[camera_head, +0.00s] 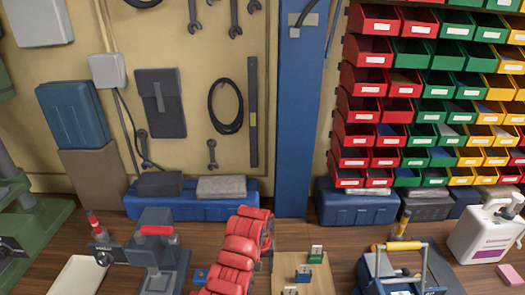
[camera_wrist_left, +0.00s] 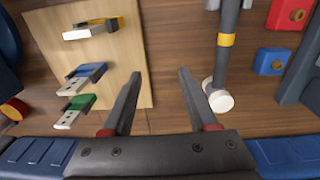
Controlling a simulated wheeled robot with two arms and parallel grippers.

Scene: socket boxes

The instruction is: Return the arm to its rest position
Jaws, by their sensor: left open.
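My left gripper (camera_wrist_left: 158,72) is open in the left wrist view, with two dark fingers spread apart and nothing between them. It is above the brown wooden table. The left finger overlaps the right edge of a light wooden board (camera_wrist_left: 50,50). My red arm (camera_head: 240,252) comes up from the bottom middle of the head view, and its fingers cannot be made out there. My right gripper is in neither view.
The board (camera_head: 284,262) carries yellow, blue (camera_wrist_left: 86,72) and green (camera_wrist_left: 82,105) plug-like pieces. A grey-handled tool with a white end (camera_wrist_left: 218,98) lies beside the right finger. Red (camera_wrist_left: 289,14) and blue (camera_wrist_left: 271,62) socket boxes are farther right. A vise (camera_head: 155,245) stands left of my arm.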

